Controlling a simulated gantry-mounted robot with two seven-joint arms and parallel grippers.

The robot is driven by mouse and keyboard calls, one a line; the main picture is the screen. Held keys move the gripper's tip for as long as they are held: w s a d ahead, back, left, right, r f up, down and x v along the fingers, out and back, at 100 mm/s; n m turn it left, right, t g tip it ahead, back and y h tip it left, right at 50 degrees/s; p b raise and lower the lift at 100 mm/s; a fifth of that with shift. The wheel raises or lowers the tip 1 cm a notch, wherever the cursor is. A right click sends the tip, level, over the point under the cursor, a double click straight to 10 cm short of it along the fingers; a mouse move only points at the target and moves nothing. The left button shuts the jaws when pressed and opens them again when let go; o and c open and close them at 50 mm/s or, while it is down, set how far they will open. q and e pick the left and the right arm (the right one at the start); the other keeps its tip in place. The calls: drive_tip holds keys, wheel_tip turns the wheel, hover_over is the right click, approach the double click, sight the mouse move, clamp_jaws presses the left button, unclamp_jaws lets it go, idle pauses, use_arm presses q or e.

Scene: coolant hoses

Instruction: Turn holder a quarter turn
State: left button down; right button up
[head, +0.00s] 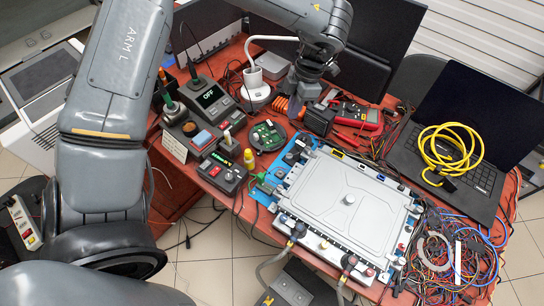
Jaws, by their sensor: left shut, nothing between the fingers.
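A round dark holder (257,137) with a green circuit board (268,135) on it stands on the red table, left of the large grey case. I take it to be the task's holder. My left gripper (296,101) reaches down from the top middle, behind and to the right of the holder and apart from it. Its fingers look shut and empty, close to orange and black items; whether they touch these is unclear. My right gripper is not in view.
The large grey case (345,200) fills the table's middle right. Control boxes (223,172) and a small yellow bottle (249,159) crowd the holder's left and front. A white lamp base (256,92) stands behind it. A laptop (480,130) with yellow hose (449,150) lies right.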

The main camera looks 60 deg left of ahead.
use_arm(q)
drive_tip(key=shift+g, duration=0.3)
drive_tip(key=b+x, duration=0.4)
drive_tip(key=x, duration=1)
drive_tip(key=shift+w, duration=0.2)
drive_tip(key=s, duration=0.2)
drive_tip(key=shift+s+a+f, duration=0.3)
drive_tip(key=shift+s, duration=0.05)
drive_tip(key=shift+s+a+f, duration=0.1)
drive_tip(key=shift+s, duration=0.45)
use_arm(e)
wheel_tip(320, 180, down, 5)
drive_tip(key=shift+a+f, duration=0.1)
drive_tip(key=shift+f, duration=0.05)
